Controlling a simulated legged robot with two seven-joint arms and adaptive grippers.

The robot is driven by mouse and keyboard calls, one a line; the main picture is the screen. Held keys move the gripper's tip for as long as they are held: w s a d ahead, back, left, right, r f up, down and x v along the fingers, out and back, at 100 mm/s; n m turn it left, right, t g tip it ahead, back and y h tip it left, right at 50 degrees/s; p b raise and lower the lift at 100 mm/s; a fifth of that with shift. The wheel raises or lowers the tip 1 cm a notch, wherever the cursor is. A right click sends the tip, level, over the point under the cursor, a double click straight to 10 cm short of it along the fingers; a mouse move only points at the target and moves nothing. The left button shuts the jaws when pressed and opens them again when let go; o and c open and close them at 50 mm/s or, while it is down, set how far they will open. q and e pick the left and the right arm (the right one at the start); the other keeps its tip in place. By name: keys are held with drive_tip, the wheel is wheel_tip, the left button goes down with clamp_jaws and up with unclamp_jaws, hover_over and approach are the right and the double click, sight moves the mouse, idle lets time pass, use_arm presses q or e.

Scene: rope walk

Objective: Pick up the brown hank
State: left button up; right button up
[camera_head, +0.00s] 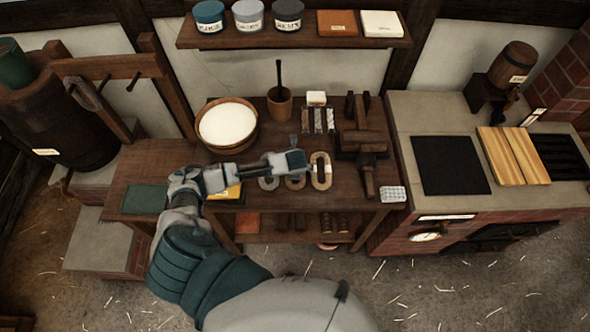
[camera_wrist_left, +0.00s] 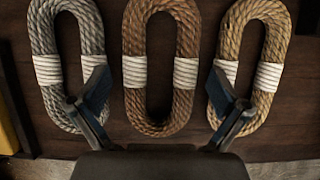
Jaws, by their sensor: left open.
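The brown hank (camera_wrist_left: 133,90) is an oval coil of rope bound with white bands. It lies in the middle of the wrist view, between a grey hank (camera_wrist_left: 84,30) and a tan hank (camera_wrist_left: 228,40). In the head view the brown hank (camera_head: 295,183) is partly hidden under my left gripper (camera_head: 296,161). In the wrist view my left gripper (camera_wrist_left: 158,80) is open and empty, its fingers on either side of the brown hank. The left finger overlaps the grey hank and the right one the tan hank. My right gripper is not in view.
The hanks lie on a wooden bench (camera_head: 150,165). A bowl (camera_head: 227,125) stands behind my arm. A mallet (camera_head: 367,175) lies right of the tan hank. A yellow item (camera_head: 230,192) is left of the grey hank. A brick stove (camera_head: 400,235) stands to the right.

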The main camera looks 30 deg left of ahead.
use_arm(q)
drive_tip(key=shift+w+a+f, duration=0.1)
drive_tip(key=shift+f, duration=0.25)
drive_tip(key=shift+r, duration=0.1)
drive_tip(key=c, duration=1.1)
drive_tip(key=shift+o, duration=0.2)
